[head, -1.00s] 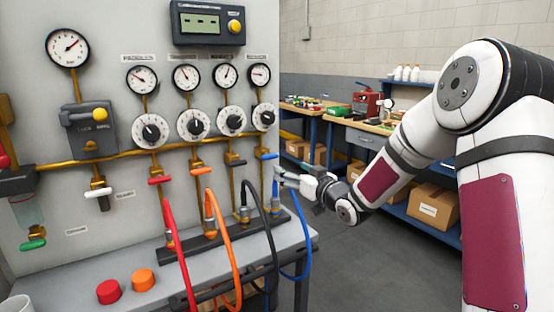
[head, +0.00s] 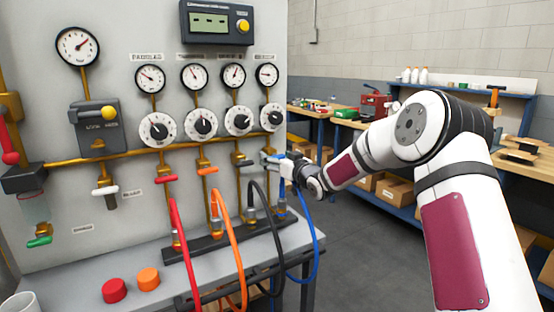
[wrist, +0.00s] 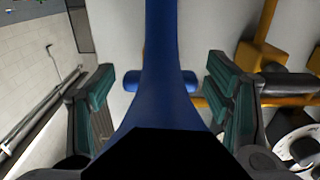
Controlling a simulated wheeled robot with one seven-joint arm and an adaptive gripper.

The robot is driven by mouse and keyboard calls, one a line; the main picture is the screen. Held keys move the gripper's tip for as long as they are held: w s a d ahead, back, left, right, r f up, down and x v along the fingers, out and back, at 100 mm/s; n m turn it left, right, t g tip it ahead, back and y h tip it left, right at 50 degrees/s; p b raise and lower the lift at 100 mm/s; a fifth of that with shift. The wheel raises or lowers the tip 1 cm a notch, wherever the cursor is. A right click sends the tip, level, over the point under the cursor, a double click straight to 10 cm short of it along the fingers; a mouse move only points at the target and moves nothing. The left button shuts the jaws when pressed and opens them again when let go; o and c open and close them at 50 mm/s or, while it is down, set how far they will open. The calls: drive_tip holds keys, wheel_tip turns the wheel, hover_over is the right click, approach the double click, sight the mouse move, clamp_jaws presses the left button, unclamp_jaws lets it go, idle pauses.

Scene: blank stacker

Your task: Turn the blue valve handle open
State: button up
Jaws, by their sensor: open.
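The blue valve handle (wrist: 188,82) shows in the wrist view as a short blue bar between the two finger pads. A long blue band (wrist: 160,40) crosses in front of it, close to the camera; I cannot tell whether it is a hose. My gripper (wrist: 160,88) is open, with one finger on each side of the blue bar and a gap visible at both ends.
Red (head: 166,180) and orange (head: 208,171) handles sit on valves to the left. A blue hose (head: 314,235) hangs below my gripper, beside black, orange and red hoses. The panel's bench (head: 130,255) stands below. Open floor lies to the right.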

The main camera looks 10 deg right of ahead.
drive_tip(key=c, duration=1.2)
drive_tip(key=shift+o, duration=0.2)
drive_tip(key=shift+n+b, duration=0.3)
drive_tip(key=shift+b, duration=0.05)
drive_tip(key=n+b, duration=0.3)
drive_tip(key=b, duration=0.1)
drive_tip(key=shift+a+f+n, duration=0.1)
drive_tip(key=shift+f+n, duration=0.05)
drive_tip(key=shift+n, duration=0.15)
drive_tip(key=n+b, duration=0.5)
drive_tip(key=b, duration=0.1)
drive_tip(key=n+b, duration=0.4)
drive_tip(key=b, duration=0.1)
drive_tip(key=shift+n, duration=0.4)
drive_tip(key=n+b, duration=0.3)
drive_tip(key=shift+n+b, duration=0.35)
drive_tip(key=shift+n, duration=0.05)
